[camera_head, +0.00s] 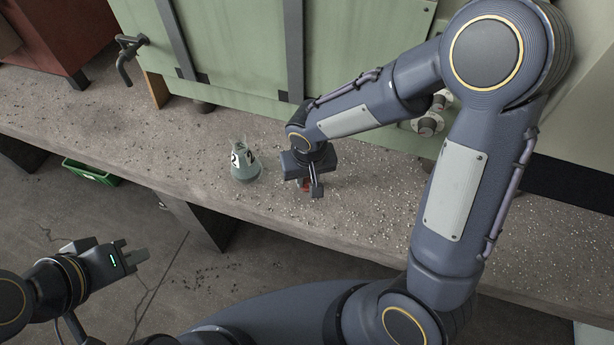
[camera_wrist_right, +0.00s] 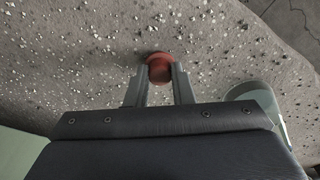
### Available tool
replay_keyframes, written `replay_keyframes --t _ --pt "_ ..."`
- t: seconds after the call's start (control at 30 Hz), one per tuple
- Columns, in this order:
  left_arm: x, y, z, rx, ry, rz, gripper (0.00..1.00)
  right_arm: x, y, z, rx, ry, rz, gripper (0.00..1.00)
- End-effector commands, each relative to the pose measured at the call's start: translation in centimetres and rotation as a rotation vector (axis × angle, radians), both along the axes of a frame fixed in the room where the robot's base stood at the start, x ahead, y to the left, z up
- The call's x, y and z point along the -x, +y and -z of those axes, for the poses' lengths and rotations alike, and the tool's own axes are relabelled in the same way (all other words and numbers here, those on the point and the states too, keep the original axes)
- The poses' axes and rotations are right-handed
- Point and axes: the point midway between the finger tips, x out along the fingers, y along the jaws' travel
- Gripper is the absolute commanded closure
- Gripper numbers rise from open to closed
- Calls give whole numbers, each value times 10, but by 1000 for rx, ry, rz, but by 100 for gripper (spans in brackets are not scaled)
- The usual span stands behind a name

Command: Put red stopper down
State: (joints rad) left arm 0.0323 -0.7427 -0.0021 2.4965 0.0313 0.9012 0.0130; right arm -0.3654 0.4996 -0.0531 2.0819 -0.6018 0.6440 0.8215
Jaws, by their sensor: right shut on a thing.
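The red stopper (camera_wrist_right: 160,68) is between the fingertips of my right gripper (camera_wrist_right: 159,80) in the right wrist view. A small red part of the stopper (camera_head: 305,184) shows under my right gripper (camera_head: 312,190) in the head view. The right gripper points down, low over the bench, and is shut on the stopper. I cannot tell whether the stopper touches the bench. My left gripper (camera_head: 136,257) is at the lower left, off the bench over the floor. Its finger gap is not clear.
A conical flask (camera_head: 244,168) with a dark-and-white label stands on the concrete bench (camera_head: 110,130), just left of my right gripper. A green cabinet (camera_head: 240,50) with metal bars and a handle backs the bench. A green crate (camera_head: 90,172) is on the floor. The bench left of the flask is clear.

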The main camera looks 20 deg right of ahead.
Motion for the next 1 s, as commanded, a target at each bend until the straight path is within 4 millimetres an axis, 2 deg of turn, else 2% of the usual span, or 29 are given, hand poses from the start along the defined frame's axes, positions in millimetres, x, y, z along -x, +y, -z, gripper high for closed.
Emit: replay_keyframes --t 0.27,0.3,0.47,0.77,0.87,1.0 --pt "0 0 5 0 0 0 100 0 0 4 0 -1 0 100" --pt "0 0 4 0 0 0 100 0 0 3 0 -1 0 76" --pt "0 0 3 0 0 0 100 0 0 2 0 -1 0 57" --pt "0 0 0 0 0 0 100 0 0 -1 0 0 0 57" --pt "0 0 -3 0 0 0 100 0 0 -8 -2 -4 1 57" --pt "0 0 -7 0 0 0 100 3 1 -35 -3 -7 1 57"
